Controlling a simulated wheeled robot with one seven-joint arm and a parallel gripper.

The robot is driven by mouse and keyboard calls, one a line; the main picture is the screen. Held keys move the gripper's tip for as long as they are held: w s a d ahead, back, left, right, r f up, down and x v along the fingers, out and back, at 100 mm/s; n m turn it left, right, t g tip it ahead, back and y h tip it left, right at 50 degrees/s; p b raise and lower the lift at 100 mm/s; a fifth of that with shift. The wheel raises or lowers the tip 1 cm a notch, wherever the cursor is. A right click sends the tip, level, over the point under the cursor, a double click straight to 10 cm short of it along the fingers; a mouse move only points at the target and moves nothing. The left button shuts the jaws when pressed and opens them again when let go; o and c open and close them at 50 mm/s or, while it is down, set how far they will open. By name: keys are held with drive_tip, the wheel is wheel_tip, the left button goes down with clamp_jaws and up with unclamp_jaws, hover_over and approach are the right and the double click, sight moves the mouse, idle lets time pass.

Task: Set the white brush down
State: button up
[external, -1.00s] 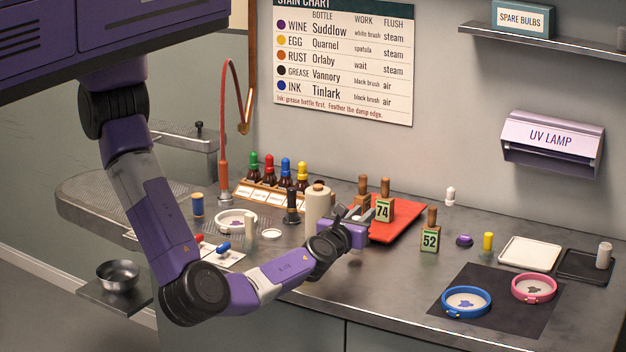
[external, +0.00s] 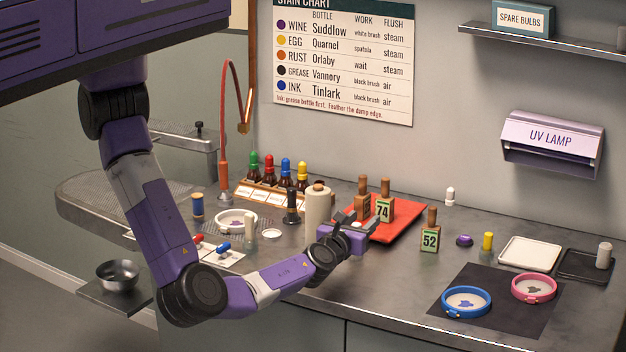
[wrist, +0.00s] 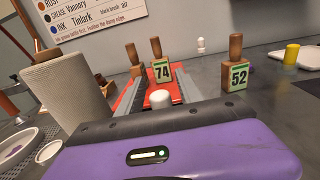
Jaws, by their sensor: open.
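My gripper (external: 363,224) is low over the middle of the counter, in front of the red tray. In the wrist view its two grey fingers (wrist: 161,88) are spread wide. A white rounded top (wrist: 161,98), apparently the white brush, shows between the fingers, with a gap on each side. It also shows as a small white spot at my gripper in the external view (external: 357,225). Its lower part is hidden behind my gripper's housing, so I cannot see whether it touches the counter.
The red tray (external: 408,225) and block 74 (external: 384,209) stand just beyond. Block 52 (external: 429,240) is to the right, a beige spool (external: 317,208) to the left. A black brush (external: 291,207) stands farther left.

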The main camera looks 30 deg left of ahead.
drive_tip(key=shift+s+d, duration=0.1)
drive_tip(key=shift+s, duration=0.25)
drive_tip(key=s, duration=0.3)
drive_tip(key=s+b, duration=0.1)
drive_tip(key=s, duration=0.3)
drive_tip(key=s+b, duration=0.1)
drive_tip(key=s, duration=0.3)
drive_tip(key=shift+s+d, duration=0.15)
drive_tip(key=shift+d, duration=0.1)
